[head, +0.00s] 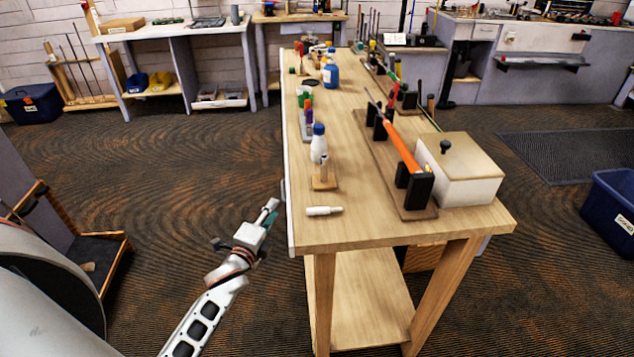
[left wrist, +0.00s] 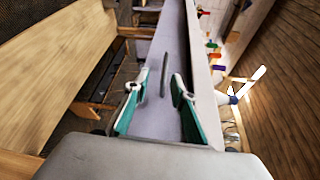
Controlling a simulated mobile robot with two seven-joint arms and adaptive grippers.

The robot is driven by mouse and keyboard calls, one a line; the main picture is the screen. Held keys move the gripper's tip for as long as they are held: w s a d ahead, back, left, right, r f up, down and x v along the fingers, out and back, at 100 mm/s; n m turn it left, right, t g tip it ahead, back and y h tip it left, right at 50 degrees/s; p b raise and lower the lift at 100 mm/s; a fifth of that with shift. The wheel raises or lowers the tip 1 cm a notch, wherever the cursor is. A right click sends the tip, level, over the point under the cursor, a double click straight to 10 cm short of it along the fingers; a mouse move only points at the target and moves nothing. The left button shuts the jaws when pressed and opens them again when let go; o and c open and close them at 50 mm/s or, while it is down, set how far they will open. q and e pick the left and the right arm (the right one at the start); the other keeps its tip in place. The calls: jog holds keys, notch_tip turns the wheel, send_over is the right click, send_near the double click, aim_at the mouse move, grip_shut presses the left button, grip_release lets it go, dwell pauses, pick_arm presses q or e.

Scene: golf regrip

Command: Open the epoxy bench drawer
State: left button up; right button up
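The epoxy bench (head: 385,230) is a long wooden table, with a thin pale drawer front (head: 290,215) along its left side. In the left wrist view the grey drawer front (left wrist: 162,125) runs away from me, with a slim grey bar handle (left wrist: 164,76) on it. The drawer looks shut, close against the bench. My left gripper (head: 271,212) is beside the bench's left side, near its front corner. In the left wrist view its teal fingers (left wrist: 161,76) are apart, one on each side of the handle. I cannot tell whether they touch it. My right gripper is out of view.
On the bench top stand a white bottle with a blue cap (head: 319,145), a white tube (head: 324,211), a wooden rack with an orange club (head: 403,150) and a pale box (head: 460,170). Carpeted floor (head: 190,170) left of the bench is clear.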

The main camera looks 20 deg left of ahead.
aim_at(283, 190)
pick_arm(q)
jog(key=shift+m, duration=0.3)
jog(key=w, duration=0.6)
jog(key=w+a, duration=0.1)
jog(key=w, duration=0.2)
jog(key=shift+w+r, duration=0.1)
grip_shut()
